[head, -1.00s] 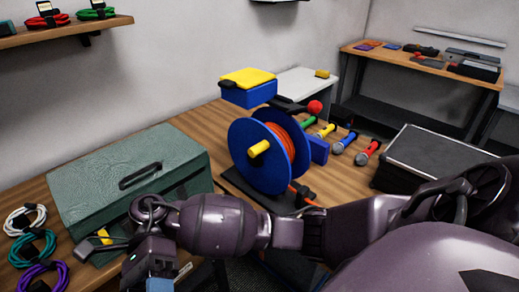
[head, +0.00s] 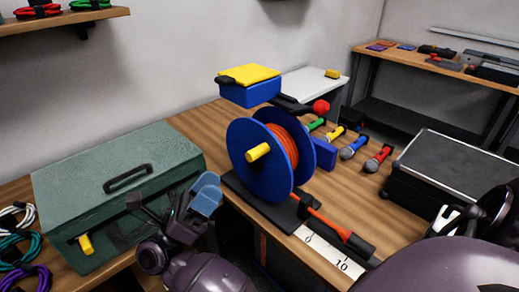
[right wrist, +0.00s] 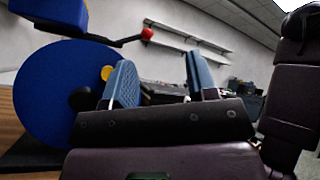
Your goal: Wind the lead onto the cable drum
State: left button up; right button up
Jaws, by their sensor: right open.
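The cable drum (head: 247,172) is blue with a yellow knob on its near face. It stands on a black base, with an orange lead (head: 280,145) wound on its core. The lead's loose end (head: 325,221) runs from the base's front to a black plug (head: 357,246) by the table edge. A black arm with a red knob (head: 321,106) sticks out behind the drum.
A green case (head: 118,195) takes up the left of the table. A blue box with a yellow lid (head: 250,84) shows above the drum. Several coloured microphones (head: 352,146) and a black case (head: 455,170) are at right. A numbered white strip (head: 325,252) lies at the front edge.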

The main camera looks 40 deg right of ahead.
aim_at(261, 145)
jog(key=w+d+f+t+y, duration=0.3)
jog(key=d+f+t+y, duration=0.1)
jog(key=d+f+t, duration=0.15)
jog(key=shift+m+t, duration=0.35)
jog(key=shift+m, duration=0.35)
jog(key=x, duration=0.3)
jog(key=p+x, duration=0.1)
jog(key=x, duration=0.2)
jog(key=p+x, duration=0.1)
jog(key=x, duration=0.2)
jog(key=shift+w+r, duration=0.35)
pick_arm(q)
jog(key=shift+s+d+r, duration=0.25)
jog(key=shift+d+r, duration=0.05)
jog(key=shift+r, duration=0.4)
pick_arm(e)
jog(key=shift+d+r, duration=0.1)
jog(key=shift+d, duration=0.35)
jog(key=shift+c, duration=0.3)
grip_shut()
